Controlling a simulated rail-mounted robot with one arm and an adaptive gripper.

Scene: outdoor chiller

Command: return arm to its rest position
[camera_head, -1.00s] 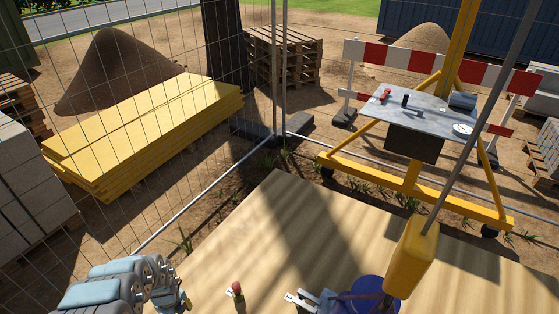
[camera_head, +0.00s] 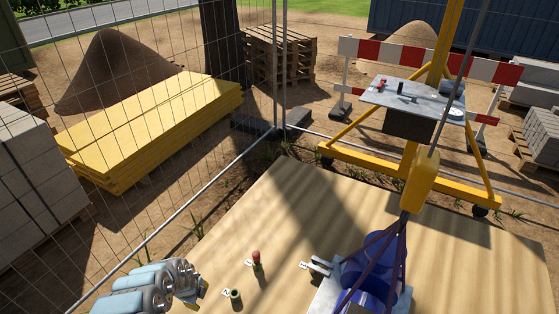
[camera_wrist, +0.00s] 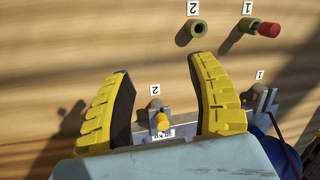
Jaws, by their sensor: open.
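My gripper (camera_wrist: 162,66) is open in the wrist view, its two yellow-padded fingers apart with no object held between them. In the head view my arm is at the lower left, and only part of the gripper shows at its end. Beyond the fingers in the wrist view are a green socket (camera_wrist: 197,29) by a "2" label and a red-tipped green fitting (camera_wrist: 262,29) by a "1" label. In the head view the open socket (camera_head: 235,296) and the red-topped fitting (camera_head: 257,262) stand on the wooden floor, right of my arm.
A blue vessel (camera_head: 372,268) with purple slings hangs under or stands below a yellow hook block (camera_head: 420,180). A metal fitting with a yellow knob (camera_wrist: 162,122) shows between the fingers' bases. Wire fence stands left; a yellow hoist frame (camera_head: 400,174) stands behind. The middle floor is clear.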

